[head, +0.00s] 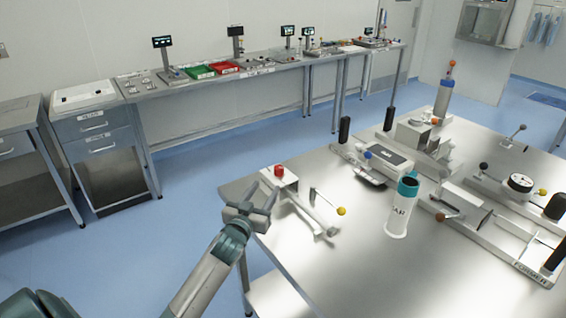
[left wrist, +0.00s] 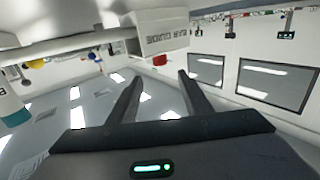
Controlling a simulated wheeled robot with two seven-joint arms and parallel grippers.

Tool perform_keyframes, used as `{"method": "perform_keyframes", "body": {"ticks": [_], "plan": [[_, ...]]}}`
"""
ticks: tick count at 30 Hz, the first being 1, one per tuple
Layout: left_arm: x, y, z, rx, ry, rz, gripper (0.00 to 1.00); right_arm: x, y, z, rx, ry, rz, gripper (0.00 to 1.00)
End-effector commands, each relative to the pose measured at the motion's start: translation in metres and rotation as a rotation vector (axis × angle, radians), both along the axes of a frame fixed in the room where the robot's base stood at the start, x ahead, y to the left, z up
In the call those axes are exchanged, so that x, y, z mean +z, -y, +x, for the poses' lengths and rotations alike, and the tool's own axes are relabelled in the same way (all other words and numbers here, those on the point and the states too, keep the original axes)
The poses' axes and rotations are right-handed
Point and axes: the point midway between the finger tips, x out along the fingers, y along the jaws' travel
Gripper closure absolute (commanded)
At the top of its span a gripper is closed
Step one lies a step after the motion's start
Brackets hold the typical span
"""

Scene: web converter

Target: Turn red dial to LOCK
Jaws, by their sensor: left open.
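The red dial (head: 279,170) sits on a small pale metal block (head: 291,182) at the near left corner of the steel table. In the left wrist view the red dial (left wrist: 159,60) shows beyond and between my fingers, against a white housing (left wrist: 165,32) with dark lettering. My left gripper (head: 264,193) is open and empty beside the block, just left of and nearer than the dial. Its two fingers also show in the left wrist view (left wrist: 160,78), apart from the dial. The dial's markings, LOCK included, are too small to read. My right gripper is not in view.
A thin lever with a yellow ball (head: 341,211) rises just right of the dial's block. A white cylinder with a teal top (head: 400,208) and a grey-topped unit (head: 387,160) stand farther right. A side bench with green (head: 198,72) and red trays (head: 224,67) lines the back wall.

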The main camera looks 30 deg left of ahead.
Motion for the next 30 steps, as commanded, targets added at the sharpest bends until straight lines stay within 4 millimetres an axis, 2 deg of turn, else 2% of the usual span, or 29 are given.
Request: {"method": "perform_keyframes", "body": {"ticks": [8, 30], "plan": [[0.002, -0.006, 0.025, 0.001, 0.0, 0.001, 0.55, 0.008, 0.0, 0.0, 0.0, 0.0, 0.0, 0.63], [0.002, -0.029, 0.128, 0.002, -0.001, -0.001, 0.55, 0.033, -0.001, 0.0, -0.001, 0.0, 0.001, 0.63]]}}
